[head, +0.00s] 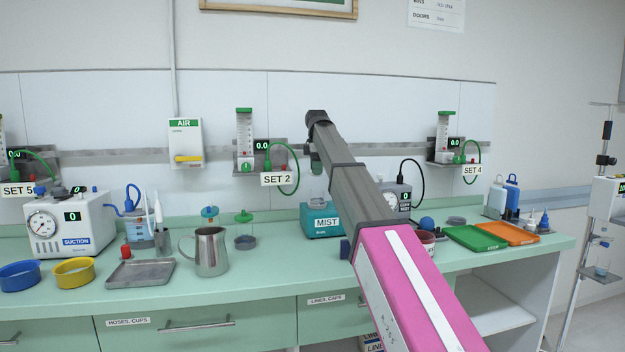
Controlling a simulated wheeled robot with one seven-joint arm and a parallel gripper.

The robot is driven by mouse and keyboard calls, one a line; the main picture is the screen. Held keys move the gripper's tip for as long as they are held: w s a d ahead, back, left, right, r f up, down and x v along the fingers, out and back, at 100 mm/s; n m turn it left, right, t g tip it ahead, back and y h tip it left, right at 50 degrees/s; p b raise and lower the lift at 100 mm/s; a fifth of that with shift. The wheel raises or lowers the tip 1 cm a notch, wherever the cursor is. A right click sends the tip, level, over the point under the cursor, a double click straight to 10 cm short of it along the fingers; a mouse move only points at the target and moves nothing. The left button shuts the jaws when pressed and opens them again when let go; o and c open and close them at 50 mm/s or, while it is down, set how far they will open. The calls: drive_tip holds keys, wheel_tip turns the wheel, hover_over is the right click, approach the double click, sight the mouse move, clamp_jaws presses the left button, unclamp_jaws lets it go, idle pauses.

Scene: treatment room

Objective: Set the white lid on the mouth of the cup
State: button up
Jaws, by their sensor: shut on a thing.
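My arm rises from the lower right across the counter, and its far end bends near the wall rail. My gripper does not show; it may be hidden behind the arm. I cannot make out a white lid. A small clear cup-like vessel (318,196) stands on the teal MIST unit (322,222), just left of my arm. A clear vessel with a green top (244,229) stands farther left. I cannot tell which of these is the task's cup.
A steel jug (210,252), a metal tray (141,273), a yellow bowl (74,271) and a blue bowl (20,276) stand on the left. Green (476,238) and orange (509,233) trays lie on the right. The front counter strip (270,275) is clear.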

drive_tip(key=shift+w+d+r, duration=0.1)
drive_tip(key=shift+w, duration=0.3)
drive_tip(key=shift+f, duration=1.9)
drive_tip(key=shift+f, duration=1.5)
idle(1.0)
drive_tip(key=o, duration=1)
drive_tip(key=shift+c, duration=0.2)
drive_tip(key=shift+r, duration=3.5)
